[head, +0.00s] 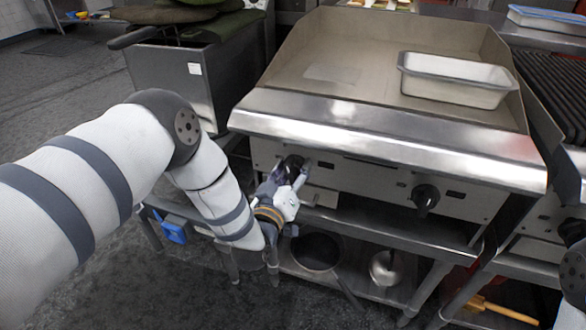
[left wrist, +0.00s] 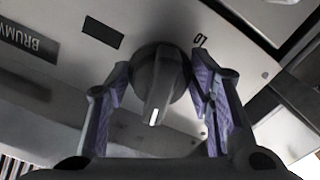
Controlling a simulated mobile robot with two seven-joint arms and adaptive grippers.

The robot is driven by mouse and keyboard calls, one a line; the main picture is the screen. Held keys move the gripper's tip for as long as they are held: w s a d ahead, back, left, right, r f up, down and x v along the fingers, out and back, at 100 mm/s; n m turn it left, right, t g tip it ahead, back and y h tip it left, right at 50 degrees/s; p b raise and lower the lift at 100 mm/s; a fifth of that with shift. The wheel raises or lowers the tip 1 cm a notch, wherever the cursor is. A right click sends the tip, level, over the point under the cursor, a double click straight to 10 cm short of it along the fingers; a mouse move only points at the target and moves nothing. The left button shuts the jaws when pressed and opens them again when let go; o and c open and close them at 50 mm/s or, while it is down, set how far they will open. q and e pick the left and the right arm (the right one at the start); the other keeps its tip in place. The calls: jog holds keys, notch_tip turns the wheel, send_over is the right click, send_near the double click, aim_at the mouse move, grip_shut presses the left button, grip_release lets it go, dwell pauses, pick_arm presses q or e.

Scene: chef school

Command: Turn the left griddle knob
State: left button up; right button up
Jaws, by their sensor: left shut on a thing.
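The left griddle knob (head: 293,163) is black and sits on the griddle's steel front panel, partly hidden by my gripper. In the left wrist view the knob (left wrist: 160,75) sits between the two purple-padded fingers of my left gripper (left wrist: 160,82), with a white mark on its handle pointing down in the picture. My left gripper (head: 290,176) is shut on this knob. The right griddle knob (head: 426,196) is black and free. My right gripper does not show.
The griddle (head: 350,60) has a wide steel front ledge (head: 380,132) just above the knobs. A metal pan (head: 455,88) stands on its plate. Below is a shelf (head: 350,285) with pots. A ribbed grill (head: 558,85) stands at right.

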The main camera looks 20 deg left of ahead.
pick_arm(q)
jog(key=shift+r+m, duration=0.1)
jog(key=shift+m, duration=1.3)
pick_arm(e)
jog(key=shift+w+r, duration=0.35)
pick_arm(q)
jog(key=o, duration=0.9)
jog(key=shift+c, duration=0.2)
jog(key=s, duration=1.2)
jog(key=shift+a, duration=0.2)
jog(key=shift+p, duration=0.3)
